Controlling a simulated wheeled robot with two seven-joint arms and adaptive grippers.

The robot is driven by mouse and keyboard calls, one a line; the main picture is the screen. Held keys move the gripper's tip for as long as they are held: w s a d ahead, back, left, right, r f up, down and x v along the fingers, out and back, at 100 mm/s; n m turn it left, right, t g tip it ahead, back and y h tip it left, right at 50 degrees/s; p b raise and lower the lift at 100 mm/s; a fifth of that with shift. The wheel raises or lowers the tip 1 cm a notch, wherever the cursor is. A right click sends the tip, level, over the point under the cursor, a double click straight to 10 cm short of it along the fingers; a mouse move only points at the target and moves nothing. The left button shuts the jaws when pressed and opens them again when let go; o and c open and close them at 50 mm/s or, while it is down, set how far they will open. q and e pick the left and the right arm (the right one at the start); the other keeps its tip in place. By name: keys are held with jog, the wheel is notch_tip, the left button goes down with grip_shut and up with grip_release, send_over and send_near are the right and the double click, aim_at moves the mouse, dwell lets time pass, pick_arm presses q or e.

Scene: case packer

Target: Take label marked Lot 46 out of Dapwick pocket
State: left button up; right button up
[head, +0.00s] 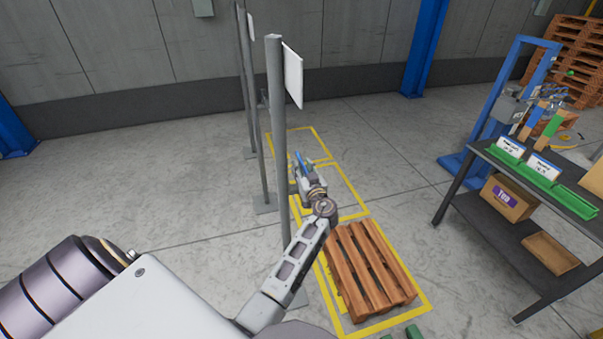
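My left gripper (300,163) is small and far out in the middle of the head view, beside a grey post (277,140). Whether its fingers are open or shut is too small to tell. A white board (292,75) is on the upper part of that post, seen at a steep angle, with no readable marking. A second white board (251,31) is on a post behind. I cannot make out the Dapwick pocket or a label marked Lot 46. My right gripper is out of view.
A wooden pallet (365,265) lies inside yellow floor lines. At right a dark table (480,165) holds green holders with two white cards (510,147) (543,165), their print too small to read. A cardboard box (508,200) sits on its shelf. Bare floor lies around the posts.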

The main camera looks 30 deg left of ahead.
pick_arm(q)
jog(key=shift+c, duration=0.2)
grip_shut()
dwell(0.3)
jog(key=shift+r+b, duration=0.7)
jog(key=shift+r, duration=4.25)
